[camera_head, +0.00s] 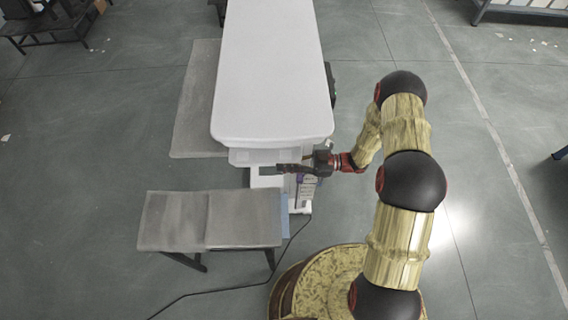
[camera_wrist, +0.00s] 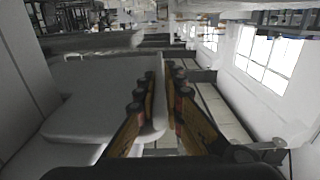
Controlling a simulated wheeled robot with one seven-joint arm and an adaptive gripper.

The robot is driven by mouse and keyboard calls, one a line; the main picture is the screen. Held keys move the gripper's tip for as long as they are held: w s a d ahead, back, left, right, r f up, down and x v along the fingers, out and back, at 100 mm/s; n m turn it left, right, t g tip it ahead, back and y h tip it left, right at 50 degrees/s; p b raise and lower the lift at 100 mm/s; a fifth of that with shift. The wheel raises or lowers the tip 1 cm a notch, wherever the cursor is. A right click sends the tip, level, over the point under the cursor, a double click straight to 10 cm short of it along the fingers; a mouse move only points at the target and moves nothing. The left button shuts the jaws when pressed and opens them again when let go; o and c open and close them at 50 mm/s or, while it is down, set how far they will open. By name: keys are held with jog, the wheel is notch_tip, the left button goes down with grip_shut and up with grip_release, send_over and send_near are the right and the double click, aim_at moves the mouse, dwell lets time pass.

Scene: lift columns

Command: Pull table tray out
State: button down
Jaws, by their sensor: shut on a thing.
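The white table (camera_head: 270,70) stands at the top centre of the head view, its rounded near end facing me. A pale tray front (camera_head: 245,157) shows just under that end, mostly hidden by the tabletop. My gripper (camera_head: 284,168) is at this near end, reaching in from the right, below the tabletop. In the wrist view my gripper (camera_wrist: 160,84) has its two fingers close together on either side of a white edge, which I take to be the tray's. A broad white slab (camera_wrist: 95,95) fills the left there; I cannot tell whether it is tabletop or tray.
A grey two-part bench (camera_head: 210,220) stands in front of the table, left of my gripper. A black cable (camera_head: 225,288) runs over the floor. A grey mat (camera_head: 195,100) lies left of the table. The floor to the right is mostly clear.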

jog(key=s+p, duration=0.1)
jog(key=s, duration=0.5)
jog(key=s+p, duration=0.1)
jog(key=s, duration=0.4)
jog(key=s+p, duration=0.1)
jog(key=s, duration=0.5)
jog(key=shift+s+a, duration=0.3)
jog(key=shift+s, duration=0.05)
jog(key=c, duration=2)
grip_release()
jog(key=shift+o, duration=0.4)
jog(key=d, duration=1.2)
jog(key=shift+s, duration=0.15)
jog(key=shift+f, duration=0.1)
